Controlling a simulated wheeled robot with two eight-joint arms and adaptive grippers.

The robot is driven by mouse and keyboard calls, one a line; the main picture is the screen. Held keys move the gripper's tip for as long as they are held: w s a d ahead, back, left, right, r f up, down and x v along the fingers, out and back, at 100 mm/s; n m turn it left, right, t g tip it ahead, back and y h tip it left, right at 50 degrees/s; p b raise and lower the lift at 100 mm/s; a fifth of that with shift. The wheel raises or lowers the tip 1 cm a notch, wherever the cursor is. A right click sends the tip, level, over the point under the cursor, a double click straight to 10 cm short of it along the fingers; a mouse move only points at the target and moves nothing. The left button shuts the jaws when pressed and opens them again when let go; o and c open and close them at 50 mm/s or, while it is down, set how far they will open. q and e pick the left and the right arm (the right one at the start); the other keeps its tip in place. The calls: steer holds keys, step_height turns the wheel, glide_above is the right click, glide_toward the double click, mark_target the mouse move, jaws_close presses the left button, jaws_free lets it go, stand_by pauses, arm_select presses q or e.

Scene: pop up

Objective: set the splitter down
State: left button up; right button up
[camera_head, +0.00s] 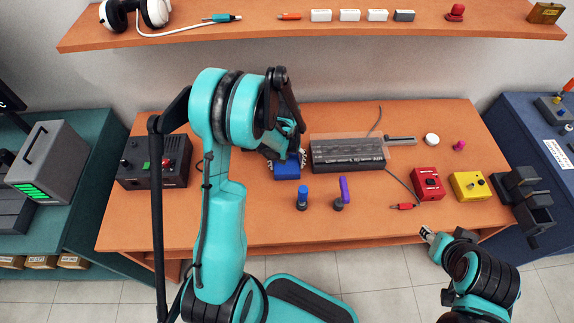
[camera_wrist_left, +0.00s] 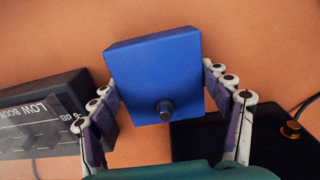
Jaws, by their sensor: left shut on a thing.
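The splitter appears to be the blue box (camera_head: 287,171), with a dark round jack on one face in the left wrist view (camera_wrist_left: 155,75). My left gripper (camera_head: 288,159) is shut on it, with a finger on each side of the box in the left wrist view (camera_wrist_left: 165,84). The box is over the orange table (camera_head: 250,235); I cannot tell whether it touches the top. My arm hides part of the table behind it. My right gripper (camera_head: 428,234) is at the table's front right edge, apart from the box, and its opening is unclear.
A long black unit (camera_head: 347,154) is just right of the blue box. A black control box (camera_head: 154,162) stands at the left. Blue (camera_head: 302,198) and purple (camera_head: 343,190) upright items stand in front. Red (camera_head: 428,183) and yellow (camera_head: 469,186) boxes are at right. The front left table is clear.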

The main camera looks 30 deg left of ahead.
arm_select(q)
steer(key=shift+f, duration=0.15)
steer(key=o, duration=1.4)
